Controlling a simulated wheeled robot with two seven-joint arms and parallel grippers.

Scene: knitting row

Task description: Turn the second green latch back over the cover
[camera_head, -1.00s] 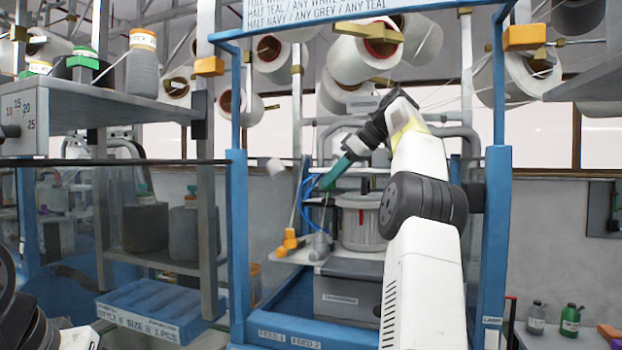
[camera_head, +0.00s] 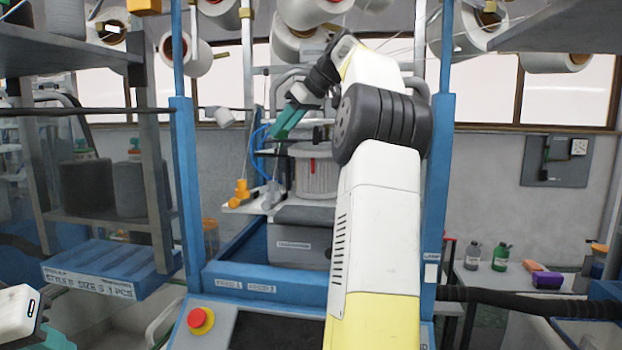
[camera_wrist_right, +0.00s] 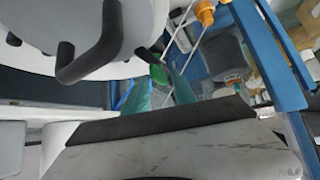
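My right arm reaches up into the blue-framed machine. Its teal-fingered gripper (camera_head: 288,122) is beside the pale ribbed drum (camera_head: 315,175), at its upper left. In the right wrist view, the two teal fingers (camera_wrist_right: 160,92) stand apart. A small bright green piece (camera_wrist_right: 158,74), possibly a latch, shows between or just beyond them, beside a black bent handle (camera_wrist_right: 98,45) on a white round body. I cannot tell whether the fingers touch it. No second latch can be told apart. My left gripper (camera_head: 55,338) is partly in view at the lower left corner, its fingers cut off.
Blue posts (camera_head: 183,190) flank the arm on both sides. Orange pieces (camera_head: 240,192) sit on a shelf left of the drum. A red stop button (camera_head: 201,320) is at the front. Yarn cones (camera_head: 300,40) hang above. Bottles (camera_head: 501,257) stand on a right-hand table.

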